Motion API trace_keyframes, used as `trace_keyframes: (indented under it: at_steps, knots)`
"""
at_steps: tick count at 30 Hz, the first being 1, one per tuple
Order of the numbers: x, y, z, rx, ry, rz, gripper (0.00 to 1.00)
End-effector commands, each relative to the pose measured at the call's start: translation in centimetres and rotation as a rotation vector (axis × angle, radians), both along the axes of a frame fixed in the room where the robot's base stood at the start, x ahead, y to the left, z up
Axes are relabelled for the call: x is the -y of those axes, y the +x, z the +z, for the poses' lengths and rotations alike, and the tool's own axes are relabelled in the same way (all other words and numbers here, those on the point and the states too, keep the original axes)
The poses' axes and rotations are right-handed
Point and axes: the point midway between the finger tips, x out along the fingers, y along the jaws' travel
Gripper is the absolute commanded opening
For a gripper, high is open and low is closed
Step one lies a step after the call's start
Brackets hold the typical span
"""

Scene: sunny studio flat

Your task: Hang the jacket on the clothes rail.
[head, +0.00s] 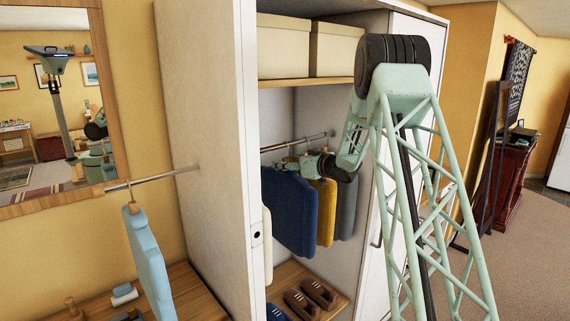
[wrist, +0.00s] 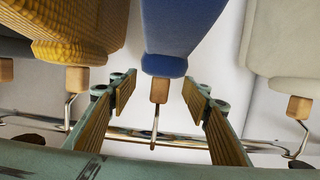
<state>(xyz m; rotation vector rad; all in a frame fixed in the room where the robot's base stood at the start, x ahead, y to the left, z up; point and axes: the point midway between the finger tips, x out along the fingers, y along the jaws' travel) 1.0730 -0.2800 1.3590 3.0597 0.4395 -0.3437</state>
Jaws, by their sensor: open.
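A dark blue jacket (head: 290,212) hangs from the clothes rail (head: 317,137) inside the open wardrobe. In the wrist view, which looks upside down, the blue jacket (wrist: 182,30) has a wooden hanger neck (wrist: 159,90) and a metal hook reaching the rail (wrist: 190,142). My gripper (wrist: 160,92) is open, with one finger on each side of that neck and gaps between. In the head view my gripper (head: 287,163) is at the top of the blue jacket, partly hidden by my wrist.
Yellow (head: 327,210) and grey (head: 346,205) garments hang to the right of the blue one; a cream one (head: 267,245) hangs to its left. A light blue garment (head: 148,260) hangs on a short outer rail (head: 150,179). The wardrobe's side panel (head: 205,120) stands between.

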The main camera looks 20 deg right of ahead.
Motion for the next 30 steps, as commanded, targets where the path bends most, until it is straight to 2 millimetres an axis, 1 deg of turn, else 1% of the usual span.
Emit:
trace_keyframes:
  at_steps: [5,11,17,27,30]
  knots:
    - [0.1,-0.2,0.1,0.000,0.000,0.000,0.44]
    - [0.5,-1.3,0.4,0.000,0.000,-0.001,0.44]
    - [1.1,-3.5,1.0,0.001,-0.001,-0.001,0.44]
    - [2.5,-8.2,2.0,0.000,0.000,-0.001,0.44]
    - [2.7,-9.3,2.3,0.002,-0.001,-0.001,0.44]
